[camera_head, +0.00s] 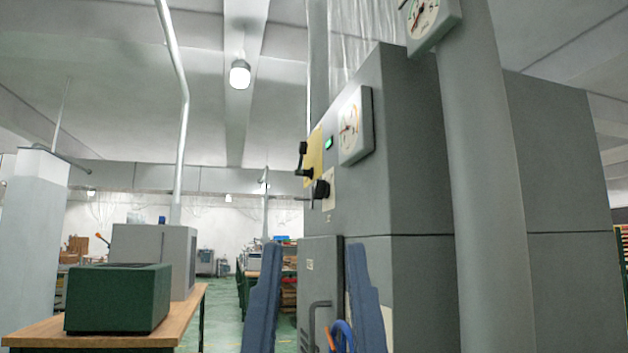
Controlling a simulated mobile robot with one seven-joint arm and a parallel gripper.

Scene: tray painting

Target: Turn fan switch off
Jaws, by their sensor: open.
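A tall grey cabinet (415,195) stands right of centre, with its control face turned to the left. On that face are a black rotary switch (320,189) on a pale plate and, above it, a black lever handle (302,160) on a yellow plate. I cannot tell which one is the fan switch. A small green light (328,143) glows beside the yellow plate. My gripper (312,246) is open and empty, its two blue-grey fingers pointing up in front of the cabinet's lower part. In the picture its tips are below the rotary switch, apart from it.
A white dial gauge (356,125) sits on the cabinet; another (432,20) hangs on a thick grey pipe (485,180) at right. A lower door (319,262) has a handle. At left a wooden table (30,338) holds a green box (117,298). Green floor shows between.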

